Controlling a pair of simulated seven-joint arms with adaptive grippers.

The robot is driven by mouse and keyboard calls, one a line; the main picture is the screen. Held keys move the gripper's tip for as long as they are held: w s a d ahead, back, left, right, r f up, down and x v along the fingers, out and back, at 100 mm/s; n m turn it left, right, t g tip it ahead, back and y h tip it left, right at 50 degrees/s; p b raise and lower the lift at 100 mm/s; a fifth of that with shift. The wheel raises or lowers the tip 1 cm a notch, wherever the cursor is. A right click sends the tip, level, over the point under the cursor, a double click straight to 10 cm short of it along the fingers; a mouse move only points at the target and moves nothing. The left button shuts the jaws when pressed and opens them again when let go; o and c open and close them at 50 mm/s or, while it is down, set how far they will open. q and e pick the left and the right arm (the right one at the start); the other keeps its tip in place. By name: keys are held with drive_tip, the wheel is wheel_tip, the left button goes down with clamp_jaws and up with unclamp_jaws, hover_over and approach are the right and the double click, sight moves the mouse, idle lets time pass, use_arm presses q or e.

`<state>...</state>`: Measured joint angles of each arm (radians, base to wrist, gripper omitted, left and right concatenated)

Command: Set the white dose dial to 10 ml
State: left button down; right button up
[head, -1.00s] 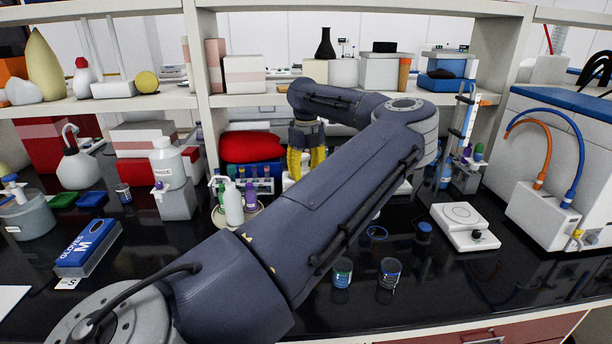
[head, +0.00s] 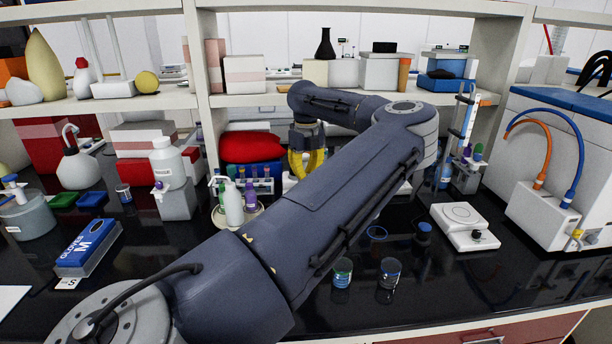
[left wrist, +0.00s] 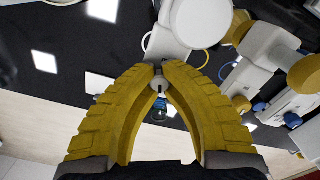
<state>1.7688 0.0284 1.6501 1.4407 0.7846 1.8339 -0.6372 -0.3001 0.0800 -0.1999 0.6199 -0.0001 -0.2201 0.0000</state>
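My left gripper (head: 304,174) has yellow fingers and points down behind my own arm in the head view. In the left wrist view its fingertips (left wrist: 161,70) are drawn together around a small whitish knob, which looks like the dose dial (left wrist: 158,82). The dial sits at the end of a white body (left wrist: 187,22). The dial's scale and pointer cannot be read. In the head view my arm hides the dial. My right gripper is not in view.
A pump bottle (head: 233,204) and a rack of tubes (head: 262,185) stand left of the gripper. Two small beakers (head: 389,272) (head: 342,271) stand at the front, with a white stirrer plate (head: 464,226) to the right. A shelf (head: 262,100) runs above the bench.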

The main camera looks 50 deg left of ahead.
use_arm(q)
drive_tip(key=shift+a, duration=0.1)
drive_tip(key=shift+r+n, duration=0.1)
drive_tip(key=shift+n, duration=0.8)
drive_tip(key=c, duration=1.3)
unclamp_jaws()
drive_tip(key=shift+r, duration=5.95)
drive_tip(key=shift+r, duration=0.1)
